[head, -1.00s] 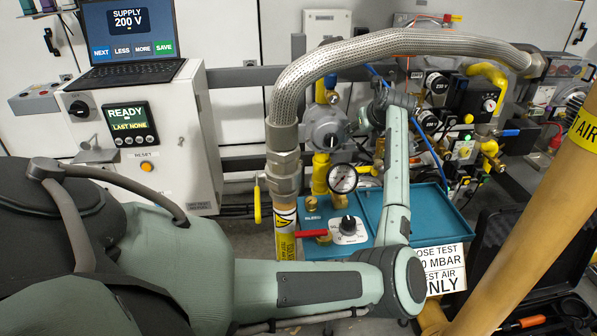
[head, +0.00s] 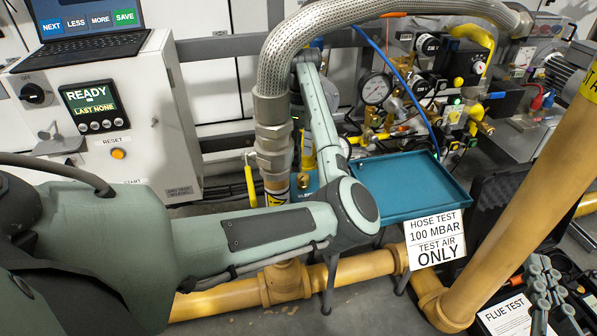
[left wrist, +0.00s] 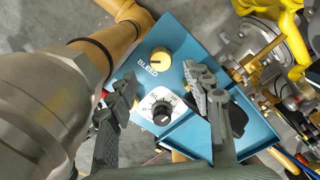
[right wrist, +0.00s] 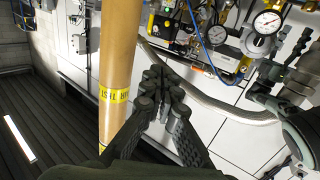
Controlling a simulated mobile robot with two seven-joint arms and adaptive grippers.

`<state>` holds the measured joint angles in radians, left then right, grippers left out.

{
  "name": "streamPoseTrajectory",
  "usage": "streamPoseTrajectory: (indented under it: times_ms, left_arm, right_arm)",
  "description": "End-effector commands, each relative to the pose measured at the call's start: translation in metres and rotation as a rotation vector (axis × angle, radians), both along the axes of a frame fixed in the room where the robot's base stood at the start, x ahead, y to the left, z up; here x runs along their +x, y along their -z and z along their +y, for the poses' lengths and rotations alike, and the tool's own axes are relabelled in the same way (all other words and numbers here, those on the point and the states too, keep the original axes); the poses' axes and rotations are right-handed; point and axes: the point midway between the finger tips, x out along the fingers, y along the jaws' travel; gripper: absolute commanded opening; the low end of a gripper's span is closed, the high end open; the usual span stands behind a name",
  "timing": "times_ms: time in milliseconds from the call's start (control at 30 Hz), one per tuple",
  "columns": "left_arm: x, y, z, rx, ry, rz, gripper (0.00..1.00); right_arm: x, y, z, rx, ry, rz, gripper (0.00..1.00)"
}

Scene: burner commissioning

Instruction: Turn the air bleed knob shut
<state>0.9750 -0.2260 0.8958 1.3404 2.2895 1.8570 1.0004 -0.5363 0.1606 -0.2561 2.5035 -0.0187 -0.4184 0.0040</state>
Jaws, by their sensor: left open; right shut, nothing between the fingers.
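The air bleed knob (left wrist: 160,59) is a round brass knob beside the word BLEED on a blue box (left wrist: 180,38) in the left wrist view. A black knob on a white dial (left wrist: 162,113) sits below it on the same box. My left gripper (left wrist: 163,82) is open, its fingers either side of the space between the two knobs, apparently not touching either.
A braided hose (head: 275,70) arches close beside my left forearm. A teal tray (head: 410,190) and a hose test sign (head: 435,240) stand to its right. A thick tan pipe (head: 530,190) rises between the tray and my right gripper. A control cabinet (head: 170,110) stands left.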

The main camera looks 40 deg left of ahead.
Motion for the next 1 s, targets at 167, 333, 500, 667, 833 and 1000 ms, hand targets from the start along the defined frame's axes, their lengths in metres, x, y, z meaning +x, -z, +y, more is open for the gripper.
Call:
streamPoseTrajectory:
  times_ms: [167, 333, 500, 667, 833, 1000]
  left_arm:
    - [-0.001, 0.033, 0.001, 0.002, 0.001, 0.004, 0.51]
    - [0.000, 0.053, 0.001, 0.003, 0.002, 0.002, 0.51]
    - [0.000, 0.059, 0.001, 0.004, 0.002, 0.001, 0.51]
    - [0.000, 0.059, 0.001, 0.003, 0.002, 0.000, 0.51]
    - [0.000, 0.059, 0.001, 0.003, 0.002, 0.001, 0.36]
    - [0.000, 0.059, 0.001, 0.003, 0.002, 0.001, 0.15]
  right_arm:
    - [-0.001, -0.012, 0.006, 0.030, -0.013, -0.059, 0.00]
    - [-0.003, -0.023, 0.010, 0.051, -0.021, -0.104, 0.00]
    - [-0.003, -0.027, 0.012, 0.060, -0.024, -0.122, 0.00]
    - [-0.003, -0.028, 0.012, 0.061, -0.025, -0.123, 0.00]
    - [-0.003, -0.028, 0.012, 0.060, -0.025, -0.123, 0.00]
    - [-0.003, -0.028, 0.012, 0.060, -0.025, -0.123, 0.00]
